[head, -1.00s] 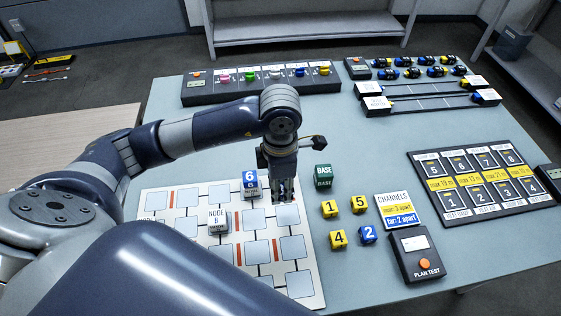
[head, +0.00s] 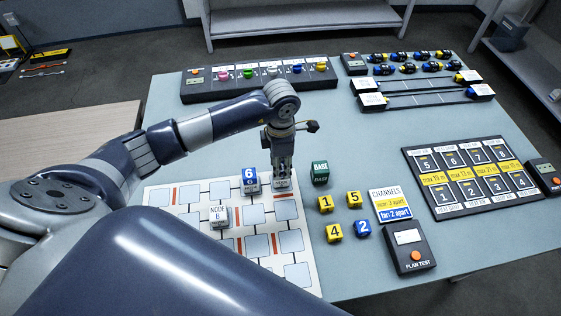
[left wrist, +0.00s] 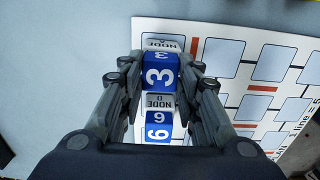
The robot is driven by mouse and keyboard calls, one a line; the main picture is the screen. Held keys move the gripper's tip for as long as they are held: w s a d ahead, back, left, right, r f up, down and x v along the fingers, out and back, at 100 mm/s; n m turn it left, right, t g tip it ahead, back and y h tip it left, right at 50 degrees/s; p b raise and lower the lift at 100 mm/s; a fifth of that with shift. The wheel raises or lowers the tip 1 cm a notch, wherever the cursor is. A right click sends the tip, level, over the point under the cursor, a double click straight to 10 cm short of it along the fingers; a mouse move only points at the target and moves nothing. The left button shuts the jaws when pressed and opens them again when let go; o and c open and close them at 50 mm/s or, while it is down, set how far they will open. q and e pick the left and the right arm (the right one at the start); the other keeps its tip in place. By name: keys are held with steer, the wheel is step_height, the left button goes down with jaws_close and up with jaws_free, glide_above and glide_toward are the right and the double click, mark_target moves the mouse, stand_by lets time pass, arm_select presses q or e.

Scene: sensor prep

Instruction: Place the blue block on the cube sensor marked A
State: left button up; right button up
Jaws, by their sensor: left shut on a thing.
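A blue block marked 3 (left wrist: 160,75) is between the fingers of my left gripper (left wrist: 162,88) in the left wrist view. The gripper is shut on it. In the head view the left gripper (head: 282,182) is at the far right part of the white board, and its fingers hide the block. A grey cube sensor labelled NODE (left wrist: 163,45) shows just past the block, partly covered by it; its letter looks like A but is hard to read. I cannot tell whether block and sensor touch. My right gripper is not in view.
A blue block marked 6 (head: 249,175) stands on node D (left wrist: 158,101), close beside the gripper. Node B (head: 218,214) is bare on the board (head: 160,187). A green BASE block (head: 320,170) and several yellow and blue blocks (head: 363,228) lie to the right.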

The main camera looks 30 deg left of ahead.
arm_select(q)
steer(key=shift+f, duration=0.2)
steer(key=o, duration=0.9)
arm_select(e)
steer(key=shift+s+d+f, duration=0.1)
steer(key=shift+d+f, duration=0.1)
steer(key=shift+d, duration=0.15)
arm_select(q)
steer(key=shift+r, duration=0.3)
steer(key=shift+w+r, duration=0.1)
steer(key=shift+r, duration=0.25)
step_height(320, 180, up, 11)
steer(key=b, duration=0.3)
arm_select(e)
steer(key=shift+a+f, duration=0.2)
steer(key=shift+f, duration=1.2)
